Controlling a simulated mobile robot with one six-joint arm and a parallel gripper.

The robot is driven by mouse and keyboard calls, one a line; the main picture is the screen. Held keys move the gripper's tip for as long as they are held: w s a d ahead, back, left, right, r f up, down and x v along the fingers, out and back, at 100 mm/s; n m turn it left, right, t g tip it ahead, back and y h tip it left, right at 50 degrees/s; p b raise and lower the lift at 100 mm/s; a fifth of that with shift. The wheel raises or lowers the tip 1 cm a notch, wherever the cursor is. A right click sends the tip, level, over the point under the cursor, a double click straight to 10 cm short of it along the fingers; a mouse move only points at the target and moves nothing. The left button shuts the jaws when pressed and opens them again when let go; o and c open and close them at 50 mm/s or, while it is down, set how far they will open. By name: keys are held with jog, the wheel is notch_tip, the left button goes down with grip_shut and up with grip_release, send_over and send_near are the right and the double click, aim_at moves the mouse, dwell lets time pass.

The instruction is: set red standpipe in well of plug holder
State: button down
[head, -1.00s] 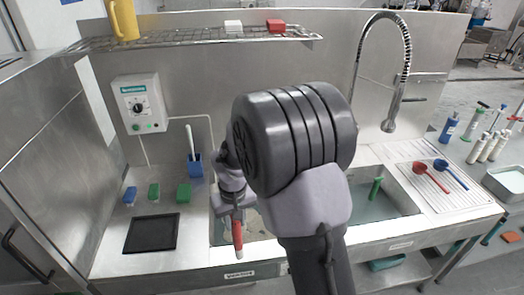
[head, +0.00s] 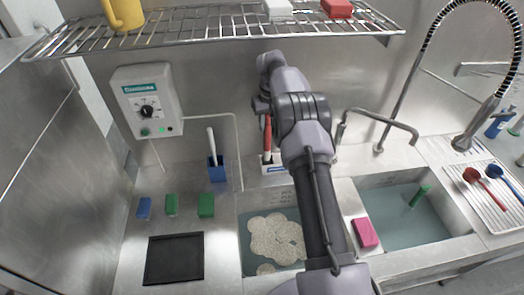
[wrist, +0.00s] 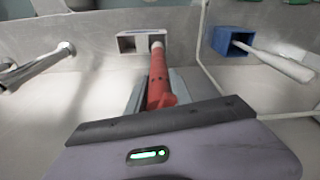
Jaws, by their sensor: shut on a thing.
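The red standpipe (head: 267,138) hangs roughly upright below my gripper (head: 263,108) at the back of the counter in the head view. In the wrist view the red standpipe (wrist: 158,75) runs from between the jaws of my gripper (wrist: 152,95), which is shut on it, to a pale lower end. The white plug holder (head: 277,169) stands against the back wall, partly hidden by my arm. In the wrist view the plug holder (wrist: 127,42) shows a dark opening at left; the pipe's pale end overlaps its right part. I cannot tell whether that end is inside the well.
A blue cup (head: 217,172) with a white-handled brush stands left of the holder. A faucet (head: 378,125) is to the right. A wire shelf (head: 200,30) spans above. In front are a foamy sink basin (head: 275,236) and a pink sponge (head: 364,233).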

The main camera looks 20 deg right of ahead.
aim_at(269, 121)
jog(key=f, duration=0.7)
jog(key=shift+s+b, duration=0.3)
jog(key=shift+b, duration=0.05)
jog(key=c, duration=1.6)
grip_release()
jog(key=shift+f, duration=0.15)
jog(key=o, duration=0.5)
jog(key=shift+c, duration=0.2)
jog(key=r, duration=0.4)
jog(key=s+r+p, duration=0.1)
jog(key=r, duration=0.7)
jog(key=shift+s+r+p, duration=0.2)
jog(key=shift+p, duration=0.1)
